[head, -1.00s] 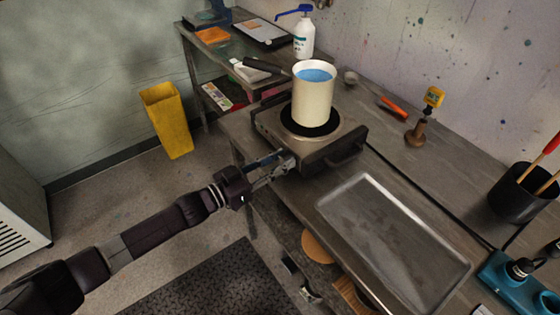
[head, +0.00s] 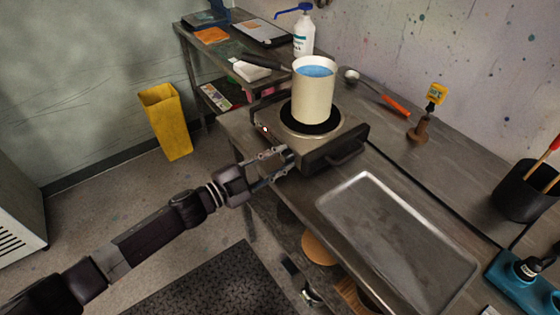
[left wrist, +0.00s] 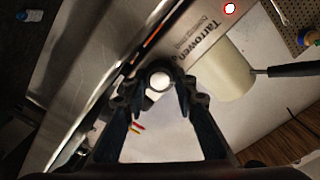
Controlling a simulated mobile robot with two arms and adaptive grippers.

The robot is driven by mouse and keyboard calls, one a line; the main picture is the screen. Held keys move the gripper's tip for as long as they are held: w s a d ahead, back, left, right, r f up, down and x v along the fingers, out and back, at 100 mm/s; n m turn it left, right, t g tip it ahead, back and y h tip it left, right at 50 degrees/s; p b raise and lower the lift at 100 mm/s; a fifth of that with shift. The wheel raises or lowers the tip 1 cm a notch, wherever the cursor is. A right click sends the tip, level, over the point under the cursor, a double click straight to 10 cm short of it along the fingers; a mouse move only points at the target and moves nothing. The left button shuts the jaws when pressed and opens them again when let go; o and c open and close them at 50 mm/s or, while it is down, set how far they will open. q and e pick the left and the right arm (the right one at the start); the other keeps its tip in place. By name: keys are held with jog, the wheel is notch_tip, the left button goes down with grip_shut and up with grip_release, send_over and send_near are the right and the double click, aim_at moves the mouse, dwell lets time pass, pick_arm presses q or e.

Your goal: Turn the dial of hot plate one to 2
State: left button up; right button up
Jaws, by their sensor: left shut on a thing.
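The hot plate (head: 322,152) is a squat metal unit with a black round plate, near the bench's left front edge. In the left wrist view my gripper (left wrist: 160,88) is shut around the pale round dial (left wrist: 160,79), a fingertip on either side. The dial's markings are not readable. My right gripper is out of view.
A metal tray (head: 395,245) lies right of the hot plate. A ladle with an orange handle (head: 396,105), a yellow-topped tool (head: 436,94) and a white pump bottle (head: 303,38) stand or lie behind. A yellow bin (head: 166,122) is on the floor at left.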

pick_arm(q)
jog(key=shift+f+m+b, duration=0.1)
jog(key=shift+m+b, duration=0.25)
jog(key=shift+m, duration=0.95)
jog(key=o, duration=1.2)
jog(key=shift+c, duration=0.2)
jog(key=shift+s+a, duration=0.1)
jog(key=v, duration=1.2)
